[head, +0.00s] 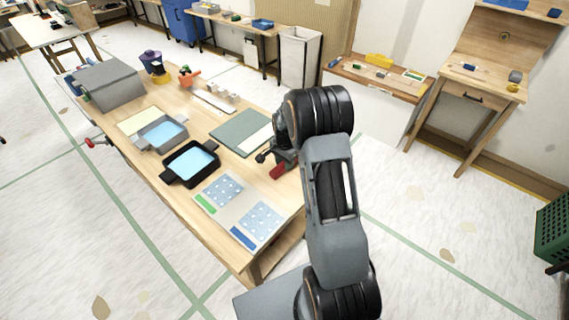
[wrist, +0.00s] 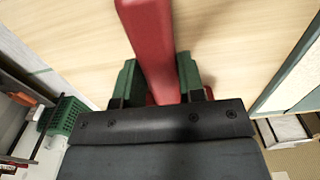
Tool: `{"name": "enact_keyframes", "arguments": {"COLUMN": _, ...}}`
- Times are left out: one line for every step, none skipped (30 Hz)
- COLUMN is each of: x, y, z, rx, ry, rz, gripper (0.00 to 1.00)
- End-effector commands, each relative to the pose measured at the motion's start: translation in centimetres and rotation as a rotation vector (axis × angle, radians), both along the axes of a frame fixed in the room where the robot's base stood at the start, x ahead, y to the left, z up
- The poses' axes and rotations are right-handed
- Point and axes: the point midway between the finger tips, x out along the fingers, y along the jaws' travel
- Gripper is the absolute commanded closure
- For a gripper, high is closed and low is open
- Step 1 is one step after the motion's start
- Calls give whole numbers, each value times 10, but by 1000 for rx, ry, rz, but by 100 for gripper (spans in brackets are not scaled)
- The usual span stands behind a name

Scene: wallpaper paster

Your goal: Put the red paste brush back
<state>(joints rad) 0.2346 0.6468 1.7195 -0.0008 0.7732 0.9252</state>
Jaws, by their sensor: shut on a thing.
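The red paste brush (head: 277,171) shows as a small red piece below my gripper (head: 272,158) in the head view, over the near right side of the workbench (head: 181,195). In the wrist view my gripper (wrist: 160,82) has its green fingertips shut on both sides of the brush (wrist: 150,40). Its red length runs up out of the top of the picture. The rest of the brush is hidden by the gripper. Pale wood lies under it.
A black tray (head: 171,177) and a grey tray (head: 146,143), both with blue insides, stand on the workbench. A green mat (head: 235,128) lies beside the arm. Blue-patterned sheets (head: 232,211) lie at the near end. A purple pot (head: 151,56), an orange tool (head: 189,77) and a grey box (head: 108,83) stand at the far end.

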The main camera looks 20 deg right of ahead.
Motion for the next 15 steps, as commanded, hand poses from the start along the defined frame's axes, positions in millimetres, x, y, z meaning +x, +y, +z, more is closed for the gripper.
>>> {"name": "enact_keyframes", "arguments": {"x": -1, "y": 0, "z": -5, "rx": 2, "ry": 5, "rz": 0, "gripper": 100}}
{"name": "enact_keyframes", "arguments": {"x": -1, "y": 0, "z": -7, "rx": 2, "ry": 4, "rz": 0, "gripper": 100}}
{"name": "enact_keyframes", "arguments": {"x": -1, "y": 0, "z": -9, "rx": 1, "ry": 3, "rz": 0, "gripper": 100}}
{"name": "enact_keyframes", "arguments": {"x": -1, "y": 0, "z": -10, "rx": 1, "ry": 3, "rz": 0, "gripper": 100}}
{"name": "enact_keyframes", "arguments": {"x": -1, "y": 1, "z": -10, "rx": 2, "ry": 3, "rz": 0, "gripper": 100}}
{"name": "enact_keyframes", "arguments": {"x": -1, "y": 1, "z": -11, "rx": 2, "ry": 3, "rz": 0, "gripper": 100}}
{"name": "enact_keyframes", "arguments": {"x": -1, "y": 1, "z": -11, "rx": 2, "ry": 4, "rz": 0, "gripper": 100}}
{"name": "enact_keyframes", "arguments": {"x": -1, "y": 1, "z": -11, "rx": 2, "ry": 4, "rz": 0, "gripper": 100}}
{"name": "enact_keyframes", "arguments": {"x": -2, "y": 1, "z": -12, "rx": 3, "ry": 7, "rz": 0, "gripper": 61}}
{"name": "enact_keyframes", "arguments": {"x": -2, "y": 1, "z": -12, "rx": 3, "ry": 7, "rz": 0, "gripper": 58}}
{"name": "enact_keyframes", "arguments": {"x": -2, "y": 1, "z": -12, "rx": 3, "ry": 6, "rz": 0, "gripper": 55}}
{"name": "enact_keyframes", "arguments": {"x": -2, "y": 1, "z": -11, "rx": 2, "ry": 5, "rz": 0, "gripper": 51}}
{"name": "enact_keyframes", "arguments": {"x": -1, "y": 1, "z": -11, "rx": 2, "ry": 5, "rz": 0, "gripper": 48}}
{"name": "enact_keyframes", "arguments": {"x": -1, "y": 1, "z": -11, "rx": 2, "ry": 4, "rz": 0, "gripper": 45}}
{"name": "enact_keyframes", "arguments": {"x": -1, "y": 1, "z": -11, "rx": 2, "ry": 4, "rz": 0, "gripper": 42}}
